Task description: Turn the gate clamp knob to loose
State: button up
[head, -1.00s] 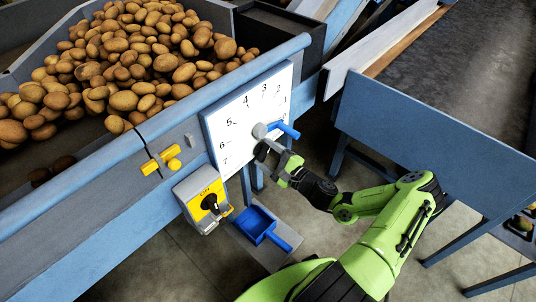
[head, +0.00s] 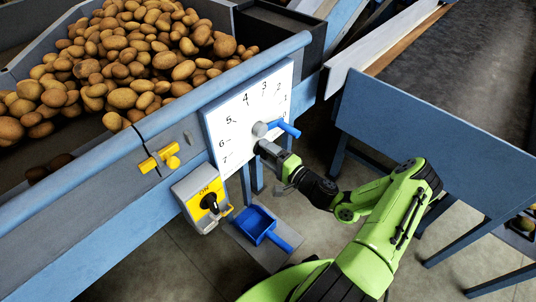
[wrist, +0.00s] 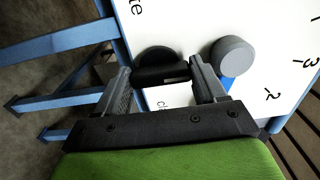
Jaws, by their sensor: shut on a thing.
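The gate clamp knob (wrist: 160,72) shows as a black knob with a raised bar on the white dial plate (wrist: 280,45) in the wrist view. The jaws of my gripper (wrist: 164,85) are on either side of the bar and shut on it. In the head view my gripper (head: 264,148) reaches the dial plate (head: 225,118) just below the grey hub (head: 260,129) of the blue lever (head: 288,129), and it hides the knob. Lettering beside the knob is only partly visible, so I cannot read the setting.
The grey hub (wrist: 231,56) is close beside my right-hand finger in the wrist view. Potatoes (head: 120,70) fill the hopper.

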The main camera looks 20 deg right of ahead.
dwell(0.4)
jog(key=o, duration=1)
jog(key=shift+o, duration=0.2)
jog(key=p+v, duration=0.2)
jog(key=v, duration=1.3)
jog(key=shift+s+d, duration=0.15)
jog(key=shift+s, duration=0.2)
jog(key=shift+p, duration=0.3)
